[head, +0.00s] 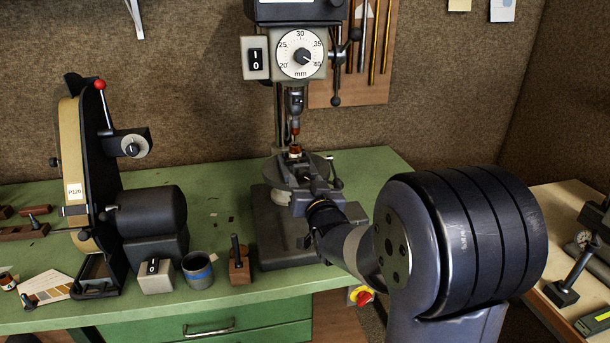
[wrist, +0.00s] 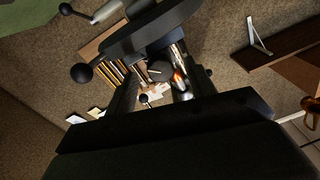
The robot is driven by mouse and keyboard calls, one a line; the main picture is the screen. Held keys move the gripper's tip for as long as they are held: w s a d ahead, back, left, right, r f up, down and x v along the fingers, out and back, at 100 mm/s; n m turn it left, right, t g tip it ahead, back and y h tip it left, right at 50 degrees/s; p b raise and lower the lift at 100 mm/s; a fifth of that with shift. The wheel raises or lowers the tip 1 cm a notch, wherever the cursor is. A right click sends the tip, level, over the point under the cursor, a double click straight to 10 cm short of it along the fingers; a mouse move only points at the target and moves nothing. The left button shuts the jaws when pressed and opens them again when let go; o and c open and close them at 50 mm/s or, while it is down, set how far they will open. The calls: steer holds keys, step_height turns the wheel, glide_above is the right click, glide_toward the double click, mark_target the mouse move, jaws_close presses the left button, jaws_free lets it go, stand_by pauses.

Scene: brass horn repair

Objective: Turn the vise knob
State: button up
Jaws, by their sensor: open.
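The grey vise (head: 281,196) sits on the drill press table in the head view, under the chuck, with a small brass-coloured part (head: 295,151) at its top. My gripper (head: 314,182) reaches in from the lower right, close against the vise's right front side. Its fingers stand apart in the wrist view (wrist: 158,78), with no object clearly held between them. A black ball knob (wrist: 82,73) shows left of the fingers in the wrist view, but I cannot tell whether it is the vise's. The vise knob is not clearly visible in the head view; my arm partly covers that area.
The drill press (head: 300,55) rises above the vise, with ball-ended feed handles at its right. A belt sander (head: 150,210), a grey cup (head: 198,270) and a wooden block with a peg (head: 239,262) stand left. Green bench (head: 385,165) is clear right of the press.

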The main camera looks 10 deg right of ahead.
steer(key=shift+w, duration=1)
steer(key=shift+c, duration=0.2)
steer(key=c, duration=0.9)
